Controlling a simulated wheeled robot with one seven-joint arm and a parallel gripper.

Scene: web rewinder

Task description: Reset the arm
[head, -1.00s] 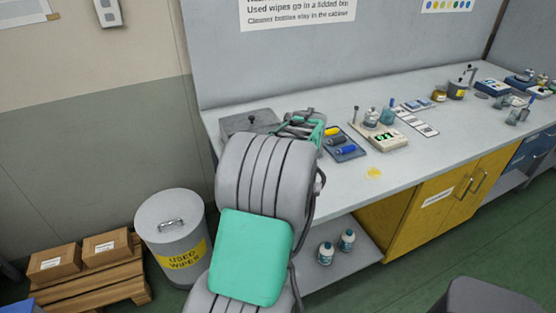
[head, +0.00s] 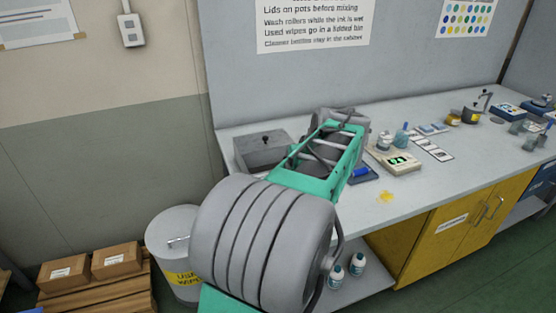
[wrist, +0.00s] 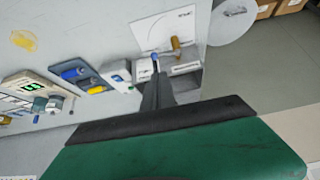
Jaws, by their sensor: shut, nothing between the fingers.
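My gripper (wrist: 156,80) shows in the wrist view as dark narrow fingers closed together, with nothing clearly held. It points over the grey counter (wrist: 110,30), near a white sheet (wrist: 160,27) and an item with a wooden handle (wrist: 176,43). A small blue spot shows at the fingertips; I cannot tell what it belongs to. In the head view my grey and green arm stretches over the counter (head: 420,185) and hides the gripper.
A scale (head: 395,160) and a blue tray (head: 362,180) with rollers lie beside my arm. A grey lidded box (head: 262,150) stands to its left. A used-wipes bin (head: 172,240) and cardboard boxes (head: 117,260) are at lower left. A yellow stain (head: 387,196) marks the counter.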

